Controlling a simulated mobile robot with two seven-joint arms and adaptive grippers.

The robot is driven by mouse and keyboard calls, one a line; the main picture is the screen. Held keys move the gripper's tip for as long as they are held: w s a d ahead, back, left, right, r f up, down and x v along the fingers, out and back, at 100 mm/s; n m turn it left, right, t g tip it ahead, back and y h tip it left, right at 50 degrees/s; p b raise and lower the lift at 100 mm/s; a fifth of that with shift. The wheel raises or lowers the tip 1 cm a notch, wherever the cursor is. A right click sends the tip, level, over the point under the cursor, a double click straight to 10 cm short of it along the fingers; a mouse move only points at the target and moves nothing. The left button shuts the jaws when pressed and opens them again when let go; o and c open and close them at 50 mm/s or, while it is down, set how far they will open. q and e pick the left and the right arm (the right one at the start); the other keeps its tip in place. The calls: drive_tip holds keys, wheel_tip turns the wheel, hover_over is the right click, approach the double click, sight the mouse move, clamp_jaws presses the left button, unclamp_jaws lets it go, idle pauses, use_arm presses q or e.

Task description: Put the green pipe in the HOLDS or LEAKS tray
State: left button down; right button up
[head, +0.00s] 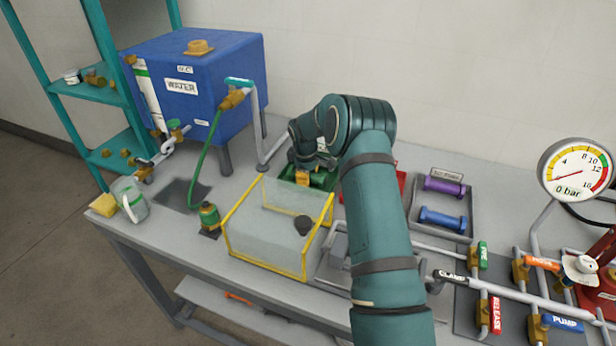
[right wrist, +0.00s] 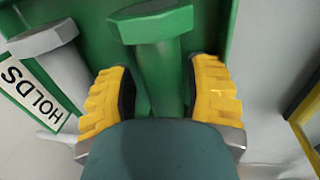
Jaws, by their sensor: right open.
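The green pipe (right wrist: 152,26), with a hexagonal end, lies in the green tray (right wrist: 88,14) in the right wrist view. A HOLDS label (right wrist: 37,98) is at this tray's left. My right gripper (right wrist: 160,80) is open, with a yellow finger on each side of the green pipe. In the head view my right gripper (head: 303,177) is over the green tray (head: 325,182), and the green pipe cannot be made out there. A red tray (head: 401,182) shows partly behind my right arm. My left gripper is not in view.
A grey pipe (right wrist: 48,42) with a hexagonal end lies left of the green pipe. A clear tank with a yellow frame (head: 262,262) stands in front of the green tray. The blue water tank (head: 225,95) is at left. A grey tray (head: 467,205) holds purple and blue pipes.

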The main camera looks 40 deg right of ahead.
wheel_tip(320, 180, up, 12)
drive_tip(key=a, duration=0.1)
drive_tip(key=shift+s+a, duration=0.35)
drive_tip(key=shift+s, duration=0.1)
